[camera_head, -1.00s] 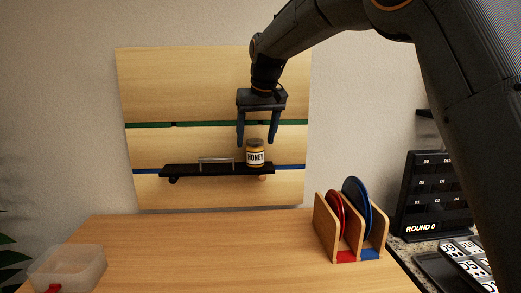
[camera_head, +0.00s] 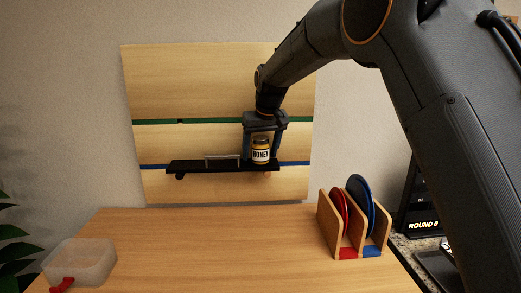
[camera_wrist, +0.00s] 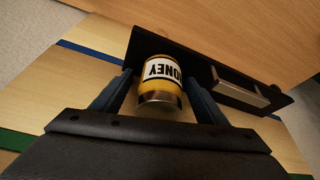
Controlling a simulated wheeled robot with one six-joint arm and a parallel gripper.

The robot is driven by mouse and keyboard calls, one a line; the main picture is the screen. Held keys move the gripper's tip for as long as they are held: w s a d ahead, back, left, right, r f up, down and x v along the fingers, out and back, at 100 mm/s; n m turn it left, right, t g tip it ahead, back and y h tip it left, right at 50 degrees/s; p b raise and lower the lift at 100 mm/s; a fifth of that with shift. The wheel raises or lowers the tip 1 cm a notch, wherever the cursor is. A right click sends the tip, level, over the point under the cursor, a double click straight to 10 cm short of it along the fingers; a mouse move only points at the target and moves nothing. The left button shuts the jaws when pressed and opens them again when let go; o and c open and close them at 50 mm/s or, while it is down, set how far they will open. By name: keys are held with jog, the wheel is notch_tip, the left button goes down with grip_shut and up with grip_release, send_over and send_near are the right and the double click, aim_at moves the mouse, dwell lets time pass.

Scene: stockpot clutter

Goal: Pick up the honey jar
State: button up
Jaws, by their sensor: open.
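The honey jar (camera_head: 261,151), yellow with a white label reading HONEY, stands upright at the right end of a black wall shelf (camera_head: 200,167). My gripper (camera_head: 262,153) points down over it, open, with one finger on each side of the jar. In the wrist view the jar (camera_wrist: 160,80) sits between the two spread fingers of my gripper (camera_wrist: 160,84). Gaps show between jar and fingers there, wider at the label end.
A small metal rail (camera_head: 222,157) is on the shelf left of the jar. Below, the wooden table (camera_head: 200,240) holds a clear bin (camera_head: 82,262) at left and a wooden rack (camera_head: 327,225) with red and blue discs at right. The table's middle is clear.

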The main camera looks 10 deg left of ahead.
jog(key=c, duration=1.3)
jog(key=shift+r, duration=0.1)
jog(key=shift+c, duration=0.3)
jog(key=shift+r, duration=0.15)
